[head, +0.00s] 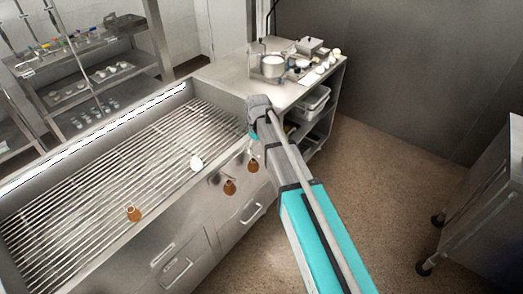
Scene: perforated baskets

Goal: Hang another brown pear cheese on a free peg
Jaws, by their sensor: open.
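One brown pear cheese (134,214) is on the slatted metal rack, near its front edge. A second brown pear cheese (230,187) is at the front rim of the steel unit. A third brown pear cheese (253,166) is further right along that rim, just below the end of my arm. A white pear-shaped piece (196,162) is further back on the rack. My gripper (252,152) points down just above the third cheese. Its fingers are small, and I cannot tell whether they touch the cheese. The pegs are too small to make out clearly.
A steel counter (225,72) to the right of the rack bears a pot (272,66) and several small white pieces. A shelf unit (95,47) stands at the back left. A wheeled cart (490,200) is at the right. The brown floor (400,180) between is clear.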

